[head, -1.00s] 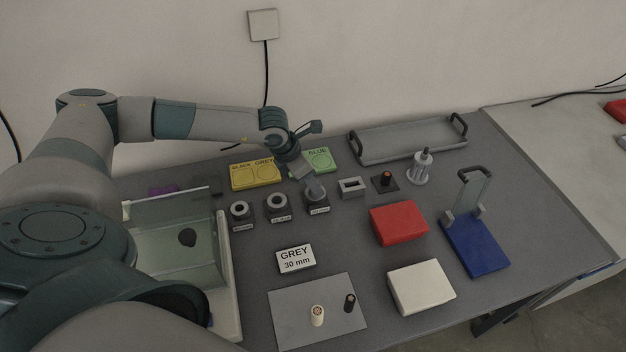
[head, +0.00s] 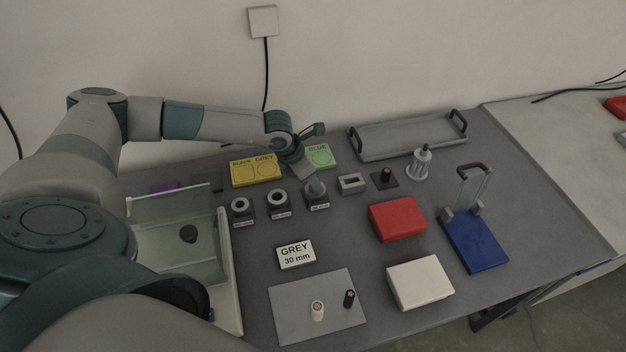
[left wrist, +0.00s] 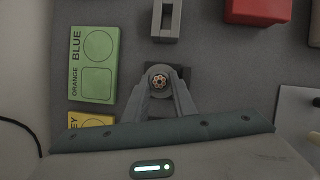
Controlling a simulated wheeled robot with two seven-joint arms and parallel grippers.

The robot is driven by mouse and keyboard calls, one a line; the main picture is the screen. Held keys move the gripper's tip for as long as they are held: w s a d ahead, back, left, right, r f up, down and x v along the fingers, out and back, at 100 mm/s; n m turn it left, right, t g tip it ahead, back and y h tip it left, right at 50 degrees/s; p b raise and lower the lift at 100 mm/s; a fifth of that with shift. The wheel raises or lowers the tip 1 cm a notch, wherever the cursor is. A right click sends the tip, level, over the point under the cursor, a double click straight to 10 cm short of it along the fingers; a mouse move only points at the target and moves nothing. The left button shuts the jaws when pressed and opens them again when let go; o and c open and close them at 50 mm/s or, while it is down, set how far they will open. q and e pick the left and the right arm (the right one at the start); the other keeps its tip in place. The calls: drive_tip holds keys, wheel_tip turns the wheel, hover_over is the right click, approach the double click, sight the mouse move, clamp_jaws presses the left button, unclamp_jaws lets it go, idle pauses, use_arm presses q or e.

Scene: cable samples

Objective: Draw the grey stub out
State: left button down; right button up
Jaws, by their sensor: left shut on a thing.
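My left gripper (head: 313,184) is at the rightmost of three dark labelled holders (head: 318,207). In the left wrist view its two fingers (left wrist: 159,82) are shut on the grey stub (left wrist: 159,80), a round piece with copper-coloured strand ends facing the camera. The stub also shows as a grey top (head: 316,190) in the head view. The holder's dark block shows around and beneath the fingers; whether the stub's lower end is still in it, I cannot tell. My right gripper is not in view.
Two other ring-topped holders (head: 240,206) stand left. A rectangular grey holder (head: 352,183) is close on the right. Yellow (head: 256,173) and green (head: 319,155) pads lie behind. A GREY 30 mm card (head: 295,255), red block (head: 398,219) and grey mat (head: 290,325) are nearer.

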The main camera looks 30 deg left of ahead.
use_arm(q)
drive_tip(key=shift+r, duration=0.75)
idle(0.7)
drive_tip(key=shift+r+p, duration=1.15)
drive_tip(key=shift+r, duration=1.75)
